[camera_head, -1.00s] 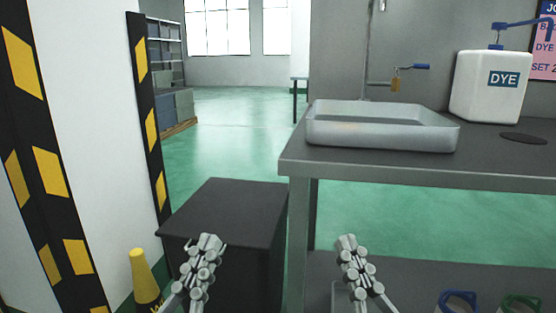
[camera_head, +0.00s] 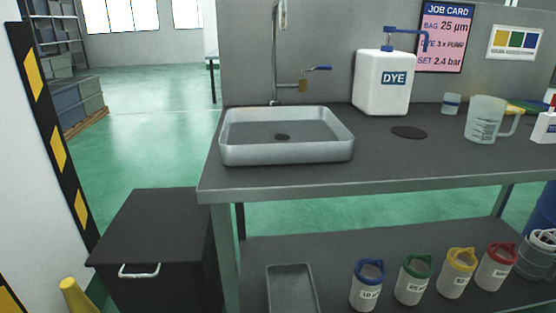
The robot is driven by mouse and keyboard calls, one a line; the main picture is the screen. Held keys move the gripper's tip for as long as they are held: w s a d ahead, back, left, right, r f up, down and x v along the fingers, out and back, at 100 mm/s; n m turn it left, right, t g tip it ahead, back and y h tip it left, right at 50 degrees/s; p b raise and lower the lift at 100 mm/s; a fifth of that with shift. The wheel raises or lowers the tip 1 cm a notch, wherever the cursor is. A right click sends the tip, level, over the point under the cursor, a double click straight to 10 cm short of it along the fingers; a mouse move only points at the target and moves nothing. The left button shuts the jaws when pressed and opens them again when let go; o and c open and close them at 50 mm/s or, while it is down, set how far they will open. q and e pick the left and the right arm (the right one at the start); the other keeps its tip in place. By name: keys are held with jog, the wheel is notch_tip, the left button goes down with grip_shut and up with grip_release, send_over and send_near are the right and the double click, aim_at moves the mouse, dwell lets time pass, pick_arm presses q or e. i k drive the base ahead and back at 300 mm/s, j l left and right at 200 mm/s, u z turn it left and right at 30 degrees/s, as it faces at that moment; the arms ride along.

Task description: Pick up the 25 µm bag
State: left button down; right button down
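Several pale filter bags with coloured rims stand in a row on the lower shelf of the bench. From left to right they are a blue-rimmed bag (camera_head: 367,286), a green-rimmed bag (camera_head: 413,281), a yellow-rimmed bag (camera_head: 457,274) and a red-rimmed bag (camera_head: 495,267). Each has a small white label; the print is too small to read surely, so I cannot tell which is 25 µm. The pink job card (camera_head: 446,37) on the wall reads "BAG 25 µm". Neither of my grippers is in view.
The bench (camera_head: 300,180) carries a grey sink (camera_head: 287,153), a white DYE container (camera_head: 382,83) and a clear jug (camera_head: 484,120). A grey tray (camera_head: 291,290) lies left of the bags. A black cabinet (camera_head: 155,240) and yellow cone (camera_head: 78,297) stand left. Open green floor lies behind.

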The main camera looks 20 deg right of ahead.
aim_at(416, 269)
jog(key=z, duration=1.55)
jog(key=l+u, duration=0.15)
jog(key=l, duration=0.7)
jog(key=l+u, duration=0.2)
jog(key=l, duration=0.65)
jog(key=k+l+u, duration=0.15)
jog(key=l, duration=0.65)
